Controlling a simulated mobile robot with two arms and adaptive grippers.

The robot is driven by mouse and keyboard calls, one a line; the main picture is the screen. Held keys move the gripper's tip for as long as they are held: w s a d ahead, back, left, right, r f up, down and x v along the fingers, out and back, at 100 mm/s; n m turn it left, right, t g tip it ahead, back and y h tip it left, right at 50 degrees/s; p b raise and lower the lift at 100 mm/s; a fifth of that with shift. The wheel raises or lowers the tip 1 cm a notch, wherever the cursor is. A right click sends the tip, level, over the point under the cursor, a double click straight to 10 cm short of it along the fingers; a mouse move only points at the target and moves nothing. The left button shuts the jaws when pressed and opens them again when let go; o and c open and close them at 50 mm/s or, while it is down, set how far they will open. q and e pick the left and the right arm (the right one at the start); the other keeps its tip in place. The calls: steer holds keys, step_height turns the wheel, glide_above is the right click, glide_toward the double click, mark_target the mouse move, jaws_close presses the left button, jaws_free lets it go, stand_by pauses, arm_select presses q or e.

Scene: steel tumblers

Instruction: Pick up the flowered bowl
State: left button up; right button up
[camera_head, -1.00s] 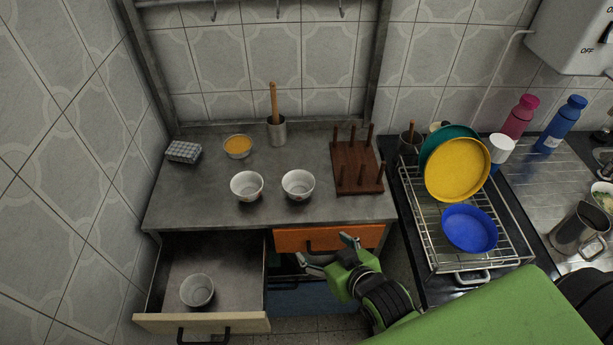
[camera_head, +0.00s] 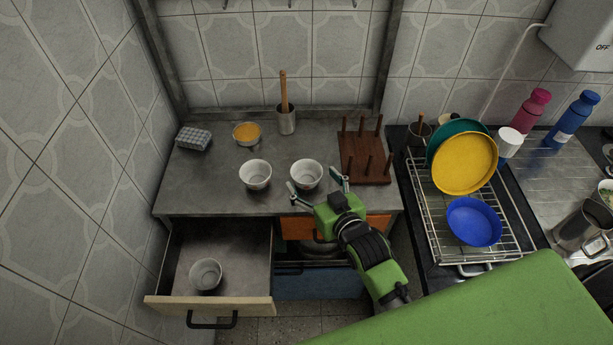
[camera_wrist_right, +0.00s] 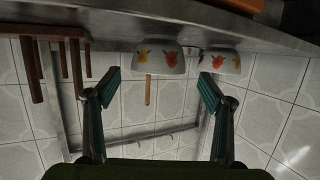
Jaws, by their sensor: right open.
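Two white bowls stand side by side on the grey counter: a right bowl (camera_head: 306,175) and a left bowl (camera_head: 255,175). In the right wrist view, which is upside down, both the right bowl (camera_wrist_right: 157,62) and the left bowl (camera_wrist_right: 219,64) show red and yellow flowers. My right gripper (camera_head: 318,191) is open and empty at the counter's front edge, just in front of the right bowl. In the wrist view, that bowl lies beyond the gap between my fingers (camera_wrist_right: 158,83). I see no contact. My left gripper is not in view.
A wooden peg rack (camera_head: 355,160) stands close right of the right bowl. A third bowl (camera_head: 205,274) sits in the open drawer (camera_head: 250,255). An orange-filled bowl (camera_head: 247,132) and a utensil pot (camera_head: 286,121) stand behind. A dish rack (camera_head: 440,225) is at the right.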

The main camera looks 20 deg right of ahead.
mark_target(301, 164)
steer(key=shift+w, duration=0.25)
steer(key=shift+p+x, duration=0.75)
steer(key=shift+x, duration=1.6)
steer(key=shift+d, duration=0.15)
steer(key=c, duration=1.3)
steer(key=shift+r, duration=0.15)
